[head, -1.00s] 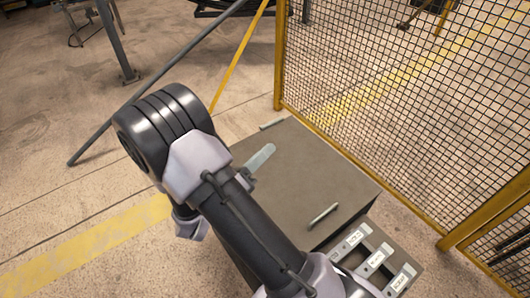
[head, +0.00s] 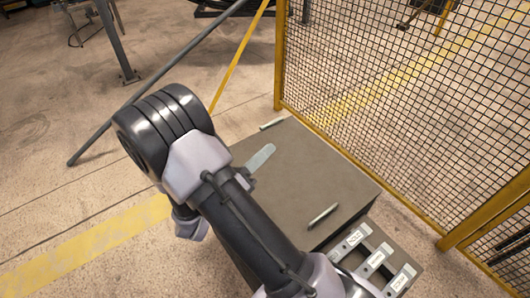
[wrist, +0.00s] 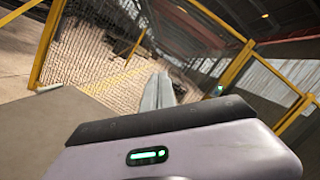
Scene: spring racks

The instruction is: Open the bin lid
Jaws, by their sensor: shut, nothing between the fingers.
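The bin is a grey-brown box with a flat top, its lid (head: 310,175), which looks closed in the head view. A light bar handle (head: 323,215) lies along the lid's near right edge. A similar small bar (head: 271,124) sits at its far corner. My gripper (head: 262,158) shows as a pale finger over the left part of the lid, mostly hidden behind my arm. In the wrist view my gripper's fingers (wrist: 158,90) are together with nothing between them, pointing towards the fence. I cannot tell whether they touch the lid.
A yellow-framed mesh fence (head: 400,100) stands close behind and right of the bin. Labelled grey slats (head: 375,260) lie beside its near right side. A grey slanted pole (head: 140,90) and a yellow bar (head: 238,65) rise at the far left. The floor at left is open.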

